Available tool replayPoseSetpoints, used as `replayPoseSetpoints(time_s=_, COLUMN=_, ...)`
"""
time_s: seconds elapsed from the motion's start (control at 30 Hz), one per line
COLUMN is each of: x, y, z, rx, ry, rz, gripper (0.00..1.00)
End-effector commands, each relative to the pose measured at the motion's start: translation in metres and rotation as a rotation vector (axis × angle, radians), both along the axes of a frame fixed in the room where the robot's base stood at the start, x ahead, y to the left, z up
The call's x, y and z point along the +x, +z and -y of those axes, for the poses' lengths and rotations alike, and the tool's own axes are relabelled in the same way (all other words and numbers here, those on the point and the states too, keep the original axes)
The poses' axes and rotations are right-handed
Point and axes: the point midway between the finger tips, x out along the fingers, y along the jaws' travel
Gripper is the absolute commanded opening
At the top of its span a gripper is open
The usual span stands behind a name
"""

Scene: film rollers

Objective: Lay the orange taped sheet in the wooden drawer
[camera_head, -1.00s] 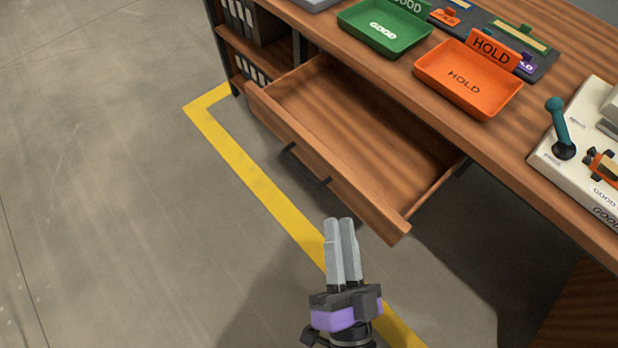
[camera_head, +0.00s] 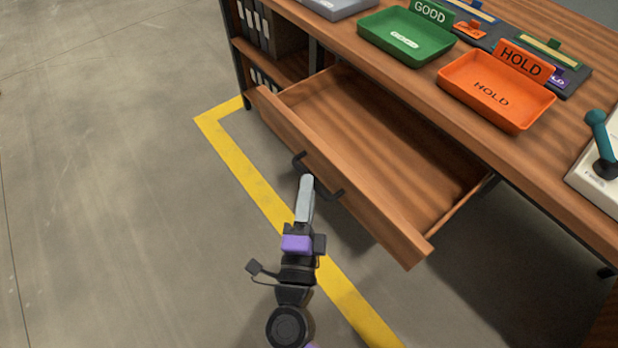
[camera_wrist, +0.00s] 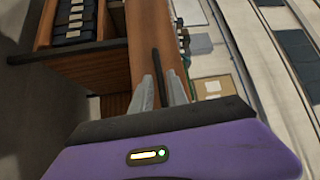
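The wooden drawer (camera_head: 385,150) is pulled out under the bench, and its inside is empty. A dark bar handle (camera_head: 322,182) is on its front. My gripper (camera_head: 307,180) is at the drawer front, by the handle's left part. In the wrist view, the two grey fingers (camera_wrist: 161,88) stand apart. The dark handle bar (camera_wrist: 157,70) appears between their tips, with a gap beside it; contact cannot be told. I cannot pick out the orange taped sheet for certain; a small orange-tabbed piece (camera_head: 469,31) lies on the dark mat at the back of the bench.
A green GOOD tray (camera_head: 375,32) and an orange HOLD tray (camera_head: 455,75) stand on the bench above the drawer. A pale machine with a teal lever (camera_head: 601,135) is at the right. Binder shelves (camera_head: 265,55) are left of the drawer. Floor in front is clear.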

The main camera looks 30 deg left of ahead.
Motion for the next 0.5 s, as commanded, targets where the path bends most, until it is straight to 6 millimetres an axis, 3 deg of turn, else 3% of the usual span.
replayPoseSetpoints(time_s=0.2, x=0.022, y=0.002, z=-0.01, rx=0.0, ry=0.0, rz=0.001, gripper=0.2)
replayPoseSetpoints(time_s=0.5, x=0.026, y=0.004, z=-0.013, rx=-0.001, ry=0.002, rz=0.0, gripper=0.2)
